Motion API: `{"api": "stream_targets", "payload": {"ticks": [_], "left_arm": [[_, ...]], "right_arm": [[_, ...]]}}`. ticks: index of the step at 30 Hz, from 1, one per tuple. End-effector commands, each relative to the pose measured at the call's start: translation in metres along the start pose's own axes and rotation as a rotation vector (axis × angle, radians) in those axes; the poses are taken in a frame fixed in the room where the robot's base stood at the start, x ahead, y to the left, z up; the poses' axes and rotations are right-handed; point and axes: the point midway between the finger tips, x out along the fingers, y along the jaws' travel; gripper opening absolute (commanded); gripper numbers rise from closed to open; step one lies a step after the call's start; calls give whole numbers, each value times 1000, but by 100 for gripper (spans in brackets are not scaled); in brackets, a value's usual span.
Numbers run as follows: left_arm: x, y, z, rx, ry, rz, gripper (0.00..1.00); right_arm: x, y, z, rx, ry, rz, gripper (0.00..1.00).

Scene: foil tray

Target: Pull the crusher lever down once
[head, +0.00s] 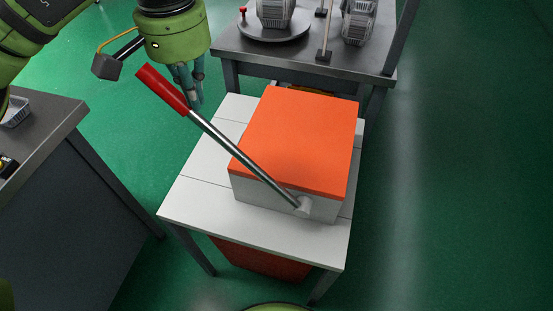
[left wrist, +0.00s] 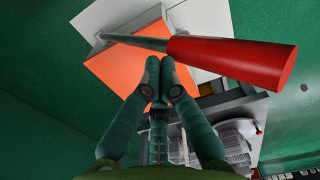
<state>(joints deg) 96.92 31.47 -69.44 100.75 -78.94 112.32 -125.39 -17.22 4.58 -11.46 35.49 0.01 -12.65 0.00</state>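The crusher is a box with an orange top (head: 298,140) and grey sides on a white table. Its lever is a steel rod (head: 240,152) with a red grip (head: 162,88). It rises from a pivot (head: 304,206) on the box's front toward the upper left. My left gripper (head: 194,98) points down just behind and right of the red grip, with nothing between its fingers. In the left wrist view its fingertips (left wrist: 160,66) lie close together below the rod, apart from the red grip (left wrist: 235,60). My right gripper is out of view.
The white table (head: 200,205) has bare room left of the box. An orange-red bin (head: 262,260) stands under it. A grey bench (head: 350,62) behind holds a turntable and metal parts. Another grey bench (head: 62,125) stands left. Green floor on the right is clear.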

Motion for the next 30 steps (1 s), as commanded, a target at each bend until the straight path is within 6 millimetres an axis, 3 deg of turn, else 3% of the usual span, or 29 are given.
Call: {"api": "stream_targets", "payload": {"ticks": [30], "left_arm": [[-58,87,0,2,1,-1,0]], "right_arm": [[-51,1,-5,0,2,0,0]]}}
